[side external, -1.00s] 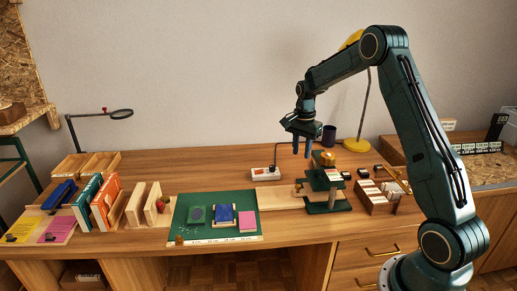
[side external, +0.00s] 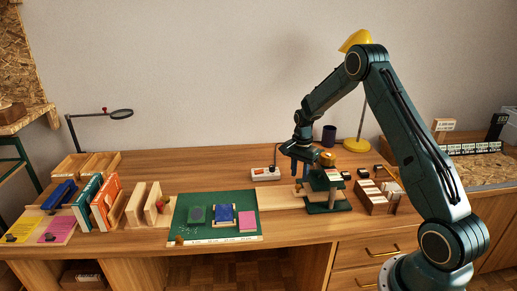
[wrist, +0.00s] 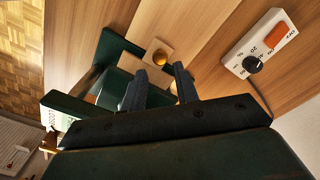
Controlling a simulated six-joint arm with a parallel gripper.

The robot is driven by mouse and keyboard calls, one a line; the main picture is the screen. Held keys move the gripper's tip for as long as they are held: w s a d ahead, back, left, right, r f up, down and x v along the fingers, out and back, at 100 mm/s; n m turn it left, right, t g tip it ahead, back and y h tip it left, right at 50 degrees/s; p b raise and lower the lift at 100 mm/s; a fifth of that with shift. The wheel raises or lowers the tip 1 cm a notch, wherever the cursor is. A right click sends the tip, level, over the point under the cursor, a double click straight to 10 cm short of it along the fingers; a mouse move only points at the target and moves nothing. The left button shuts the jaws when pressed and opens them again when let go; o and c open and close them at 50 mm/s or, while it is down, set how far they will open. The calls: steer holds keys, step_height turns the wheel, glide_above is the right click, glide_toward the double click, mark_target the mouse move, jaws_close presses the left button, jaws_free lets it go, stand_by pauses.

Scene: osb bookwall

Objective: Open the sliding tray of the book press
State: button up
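The green book press (side external: 326,207) stands right of centre on the bench, with a yellow-orange part on top. Its small wooden tray front with a round brass knob (side external: 299,188) is on its left side, over a flat pale board (side external: 277,198). In the wrist view the brass knob (wrist: 159,57) shows on the pale wood block, beyond the fingertips. My gripper (side external: 301,173) is open and empty, pointing down just above the knob. In the wrist view its two dark fingers (wrist: 161,69) stand apart on either side of the line to the knob. Part of the press is hidden behind the gripper.
A white control box (side external: 265,174) with an orange switch lies behind the board. A green mat (side external: 190,233) with books is to the left. A wooden box (side external: 373,197) stands right of the press.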

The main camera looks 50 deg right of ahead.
mark_target(298, 185)
steer(key=shift+f, duration=2.4)
jaws_close()
